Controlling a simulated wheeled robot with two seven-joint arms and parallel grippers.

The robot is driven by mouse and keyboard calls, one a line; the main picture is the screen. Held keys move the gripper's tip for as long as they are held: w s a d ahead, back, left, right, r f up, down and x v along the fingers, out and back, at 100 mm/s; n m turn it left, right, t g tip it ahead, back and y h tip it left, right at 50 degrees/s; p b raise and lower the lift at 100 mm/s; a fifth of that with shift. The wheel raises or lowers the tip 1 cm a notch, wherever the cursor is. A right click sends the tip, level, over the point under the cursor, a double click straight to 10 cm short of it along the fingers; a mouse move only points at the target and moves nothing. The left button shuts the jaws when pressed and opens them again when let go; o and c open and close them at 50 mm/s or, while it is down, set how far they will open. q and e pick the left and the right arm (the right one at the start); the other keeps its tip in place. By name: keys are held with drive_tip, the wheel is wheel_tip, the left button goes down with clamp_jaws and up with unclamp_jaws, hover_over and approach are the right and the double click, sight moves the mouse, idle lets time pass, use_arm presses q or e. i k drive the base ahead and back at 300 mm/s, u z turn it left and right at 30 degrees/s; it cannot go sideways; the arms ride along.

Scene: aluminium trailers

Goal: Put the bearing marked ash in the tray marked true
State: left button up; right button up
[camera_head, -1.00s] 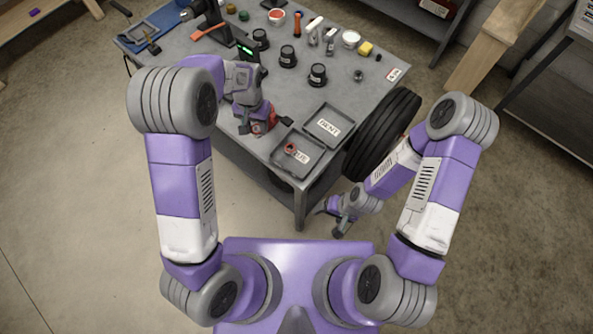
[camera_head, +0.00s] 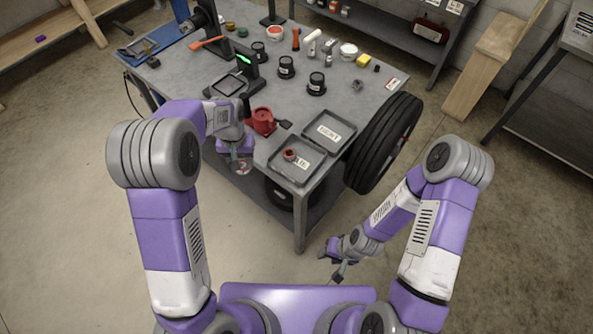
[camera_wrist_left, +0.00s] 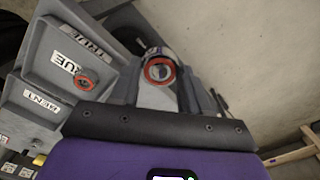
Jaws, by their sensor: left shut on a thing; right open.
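My left gripper (camera_head: 241,167) is shut on a bearing (camera_wrist_left: 159,70), a ring with a red edge and grey middle, seen between the jaws in the left wrist view. No marking on it is legible. The gripper is beside the table's near edge, left of the trays. The tray marked true (camera_head: 278,171) is a shallow grey tray at the near table corner; it also shows in the left wrist view (camera_wrist_left: 46,70). Another red-edged bearing (camera_head: 289,155) lies in it, near its label. My right gripper (camera_head: 337,270) is open and empty, low in front of the table.
The tray marked bent (camera_head: 345,146) is just behind the true tray. A red fixture (camera_head: 262,120) stands left of the trays. Black pots (camera_head: 316,84), a stand with a green display (camera_head: 245,70) and tools are farther back. A tyre (camera_head: 384,143) is at the table's right side.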

sight(306, 166)
drive_tip(key=k, duration=0.75)
drive_tip(key=u, duration=1.6)
drive_tip(key=i, duration=2.4)
drive_tip(key=z, duration=4.5)
drive_tip(key=i, duration=0.45)
